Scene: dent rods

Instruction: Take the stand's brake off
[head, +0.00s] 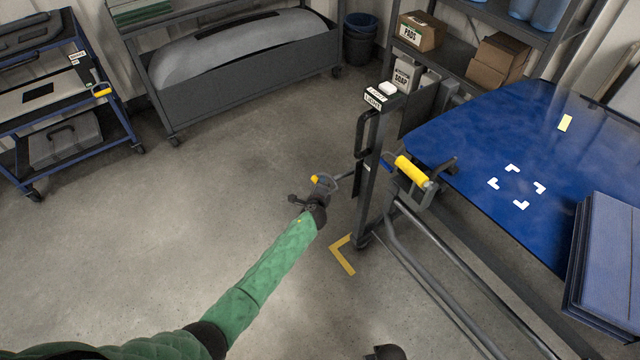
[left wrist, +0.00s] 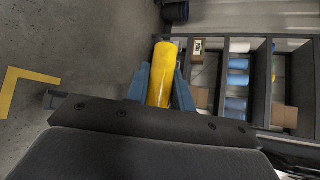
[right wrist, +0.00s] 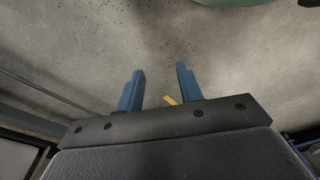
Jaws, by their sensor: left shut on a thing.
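The stand (head: 366,200) has a dark upright post and grey tubes, beside a large blue panel (head: 460,140). A thin lever runs from the post to the left, with a yellow grip (head: 315,179) at its end. My left gripper (head: 326,184) is on this grip, which it partly hides. In the left wrist view the yellow grip (left wrist: 161,75) sits between my blue fingers, which are shut on it. A second, thicker yellow handle (head: 411,170) is on the stand to the right. My right gripper (right wrist: 158,85) is open and empty over the floor.
A blue trolley (head: 70,115) stands at the left, a grey rack (head: 240,75) at the back. Shelves with boxes (head: 420,32) are at the back right. A folded blue panel (head: 605,260) is at the right. A yellow floor mark (head: 342,255) lies near the post. The floor left is clear.

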